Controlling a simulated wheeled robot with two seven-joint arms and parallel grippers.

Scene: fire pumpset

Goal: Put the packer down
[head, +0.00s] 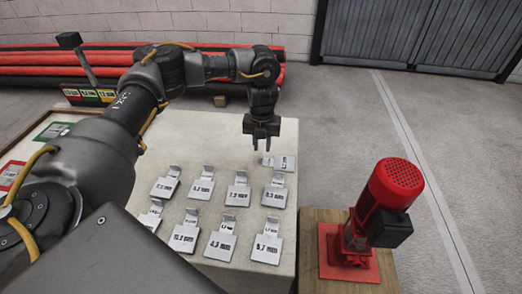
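A light grey metal packer (285,162) with a small dark label lies at the far right of the pale table top (210,136). It is turned sideways, with its narrow tab to the left. My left gripper (262,147) points down just above and left of that tab. Its dark fingers show a small gap with nothing visible between them. The packer looks flat on the table and apart from the fingertips. My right gripper is not in view.
Several labelled packers, such as one marked 3.3 mm (275,196), lie in rows nearer me. A red pump motor (391,188) stands on a wooden block (325,215) at the right. Red and black pipes (40,66) lie behind the table.

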